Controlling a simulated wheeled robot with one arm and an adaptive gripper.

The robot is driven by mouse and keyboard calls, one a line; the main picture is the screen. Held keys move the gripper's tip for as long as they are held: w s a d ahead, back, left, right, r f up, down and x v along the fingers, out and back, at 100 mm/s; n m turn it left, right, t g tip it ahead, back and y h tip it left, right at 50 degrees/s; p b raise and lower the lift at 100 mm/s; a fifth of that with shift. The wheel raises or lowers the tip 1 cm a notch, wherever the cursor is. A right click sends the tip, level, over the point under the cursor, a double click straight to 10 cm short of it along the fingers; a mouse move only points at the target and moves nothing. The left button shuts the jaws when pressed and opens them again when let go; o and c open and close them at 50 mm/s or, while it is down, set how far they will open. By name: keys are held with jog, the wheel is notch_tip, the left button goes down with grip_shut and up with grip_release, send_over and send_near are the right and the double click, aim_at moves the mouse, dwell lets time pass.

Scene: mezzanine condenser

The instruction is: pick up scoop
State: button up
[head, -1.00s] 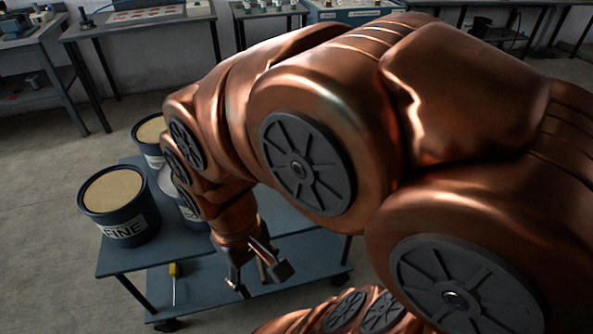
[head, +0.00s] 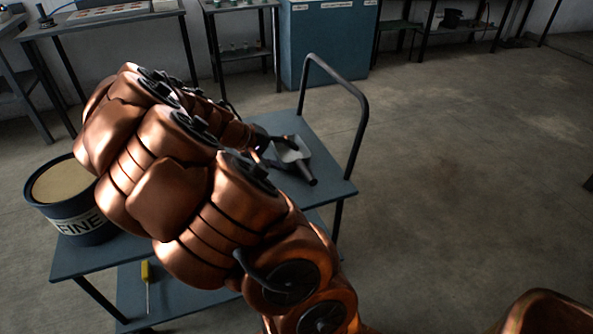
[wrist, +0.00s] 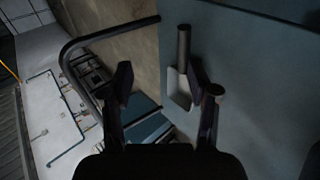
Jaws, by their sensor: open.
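The scoop (head: 292,153) lies on the cart's upper shelf near the handle end, with a pale pan and a dark handle. It also shows in the wrist view (wrist: 177,88), its dark handle pointing up in the picture. My gripper (head: 270,145) is beside the scoop in the head view, partly hidden by my arm.
The blue-grey cart (head: 330,180) has a dark push handle (head: 358,110) rising beside the scoop. A tub of tan material (head: 70,205) stands at the cart's left. A yellow-handled screwdriver (head: 146,272) lies on the lower shelf. Open floor lies to the right.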

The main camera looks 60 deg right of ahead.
jog(key=n+h+b, duration=0.2)
jog(key=b, duration=0.2)
send_near(301, 169)
jog(key=x, duration=0.4)
jog(key=shift+s+a+f, duration=0.1)
jog(key=shift+a, duration=0.05)
jog(key=shift+x, duration=3.75)
grip_shut()
